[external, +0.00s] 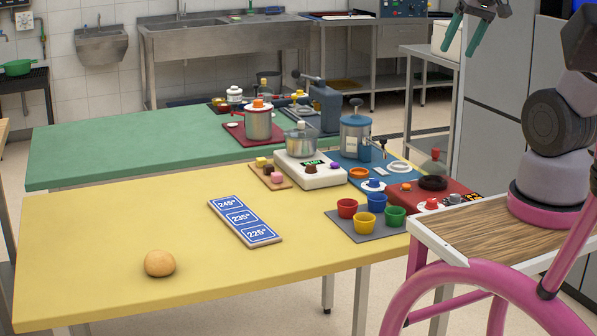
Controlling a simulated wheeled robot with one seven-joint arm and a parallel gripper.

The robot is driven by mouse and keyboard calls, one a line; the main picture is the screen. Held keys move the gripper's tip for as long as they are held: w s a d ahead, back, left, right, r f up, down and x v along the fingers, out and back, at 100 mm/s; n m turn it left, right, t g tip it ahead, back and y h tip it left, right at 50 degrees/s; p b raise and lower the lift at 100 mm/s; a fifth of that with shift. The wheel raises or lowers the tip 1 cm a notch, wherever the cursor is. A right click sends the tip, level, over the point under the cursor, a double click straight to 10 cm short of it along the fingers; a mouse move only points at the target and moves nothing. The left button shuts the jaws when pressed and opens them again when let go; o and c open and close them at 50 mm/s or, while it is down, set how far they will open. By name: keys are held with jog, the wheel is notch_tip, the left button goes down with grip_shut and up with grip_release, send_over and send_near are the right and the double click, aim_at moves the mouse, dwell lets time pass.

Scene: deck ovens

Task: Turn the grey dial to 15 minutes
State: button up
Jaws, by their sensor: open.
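My gripper (464,46) hangs at the top right of the external view, with its two green fingers spread apart and nothing between them. It is high above the tables and well away from the things on them. A red box (408,203) sits at the right end of the yellow table. A small grey knob (455,198), which looks like the grey dial, is at its right side beside a dark marked panel (474,197). The dial's pointer and the panel's marks are too small to read.
The red box also bears a red knob (432,204) and a black ring (433,183). Several coloured cups stand on a grey mat (375,236) nearby. A wood-topped stand (480,229) is close on the right. The yellow table (110,237) is mostly clear at left.

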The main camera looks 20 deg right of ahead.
jog(key=w+d+f+n+g+h, duration=0.1)
jog(key=w+f+n+g, duration=0.2)
jog(key=f, duration=0.4)
jog(key=w+f+n+g+h, duration=0.1)
jog(key=w+f+n+g, duration=0.1)
jog(key=w+f, duration=0.4)
jog(key=n+g+h, duration=0.3)
jog(key=n, duration=0.2)
send_near(454, 195)
jog(key=shift+n, duration=0.3)
jog(key=x, duration=0.8)
jog(key=shift+d+f, duration=0.2)
jog(key=shift+f, duration=0.05)
grip_shut()
